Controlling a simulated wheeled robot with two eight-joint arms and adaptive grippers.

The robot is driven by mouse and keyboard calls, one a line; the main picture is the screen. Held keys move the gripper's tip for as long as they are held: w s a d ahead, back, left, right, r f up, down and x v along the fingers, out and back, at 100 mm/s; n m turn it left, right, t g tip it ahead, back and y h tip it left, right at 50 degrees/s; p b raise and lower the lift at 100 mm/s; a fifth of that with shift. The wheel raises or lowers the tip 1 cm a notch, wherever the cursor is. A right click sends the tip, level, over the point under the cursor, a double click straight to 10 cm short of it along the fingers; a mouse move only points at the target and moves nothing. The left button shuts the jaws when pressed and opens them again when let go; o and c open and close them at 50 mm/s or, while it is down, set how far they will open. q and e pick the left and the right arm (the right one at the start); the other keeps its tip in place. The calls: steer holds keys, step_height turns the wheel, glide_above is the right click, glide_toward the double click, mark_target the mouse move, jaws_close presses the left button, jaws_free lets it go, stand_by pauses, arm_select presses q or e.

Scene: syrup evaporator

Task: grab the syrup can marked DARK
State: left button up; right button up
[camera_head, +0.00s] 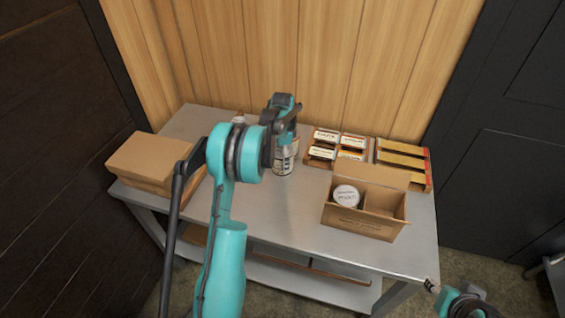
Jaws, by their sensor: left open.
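A can with a pale label (284,163) stands upright on the grey metal table (300,225), left of its middle. My left gripper (286,138) is open above this can and covers its top; I cannot tell whether the fingers touch it. Its label is too small to read. A second can with a white lid (346,195) stands in an open cardboard box (358,222); the lid's lettering is too small to make out for sure.
A closed brown carton (150,158) lies at the table's left. A small white-topped thing (239,117) is partly hidden behind my left arm. The front middle of the table is clear.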

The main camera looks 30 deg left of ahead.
arm_select(q)
steer(key=shift+r, duration=0.1)
steer(key=shift+c, duration=0.6)
steer(key=c, duration=1.5)
